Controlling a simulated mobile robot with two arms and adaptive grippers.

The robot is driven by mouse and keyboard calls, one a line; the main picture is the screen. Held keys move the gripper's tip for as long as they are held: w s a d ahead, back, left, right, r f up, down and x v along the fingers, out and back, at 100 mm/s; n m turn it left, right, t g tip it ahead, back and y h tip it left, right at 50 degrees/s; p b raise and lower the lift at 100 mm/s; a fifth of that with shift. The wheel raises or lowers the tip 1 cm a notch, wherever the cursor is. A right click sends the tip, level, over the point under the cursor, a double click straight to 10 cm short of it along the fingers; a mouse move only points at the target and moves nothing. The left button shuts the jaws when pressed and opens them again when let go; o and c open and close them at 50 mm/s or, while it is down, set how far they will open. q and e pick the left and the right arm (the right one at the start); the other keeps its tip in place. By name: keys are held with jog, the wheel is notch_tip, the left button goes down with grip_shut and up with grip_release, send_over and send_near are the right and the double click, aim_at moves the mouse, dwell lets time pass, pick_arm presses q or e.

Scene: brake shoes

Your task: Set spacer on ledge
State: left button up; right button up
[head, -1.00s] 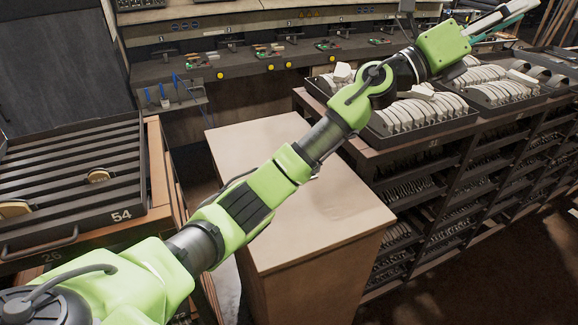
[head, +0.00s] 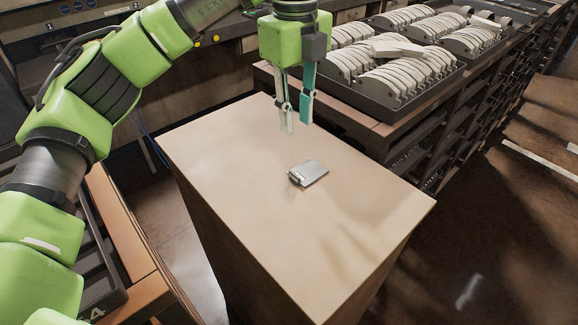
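A small flat grey metal piece (head: 309,174), which looks like the spacer, lies flat on the light tan top of a box-like stand (head: 240,150), which may be the ledge. It has a darker end at its left. My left gripper (head: 297,126) points straight down above the stand, behind and a little left of the piece. Its two fingers are apart with nothing between them, and it does not touch the piece. My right gripper is not in view.
Racks of pale curved brake shoes (head: 405,75) stand on a dark shelf unit (head: 440,150) along the stand's right side. A workbench (head: 225,55) is behind. The rest of the stand's top is bare. Open floor (head: 500,240) lies to the right.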

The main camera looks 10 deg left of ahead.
pick_arm(q)
jog(key=p, duration=0.1)
send_over(295, 174)
notch_tip(295, 174, down, 7)
jog(key=shift+f, duration=0.7)
notch_tip(295, 174, down, 5)
jog(key=p, duration=0.3)
jog(key=shift+a+r, duration=0.1)
jog(key=shift+f, duration=0.2)
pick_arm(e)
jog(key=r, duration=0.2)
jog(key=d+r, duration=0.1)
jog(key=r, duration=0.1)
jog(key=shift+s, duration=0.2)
pick_arm(q)
grip_shut()
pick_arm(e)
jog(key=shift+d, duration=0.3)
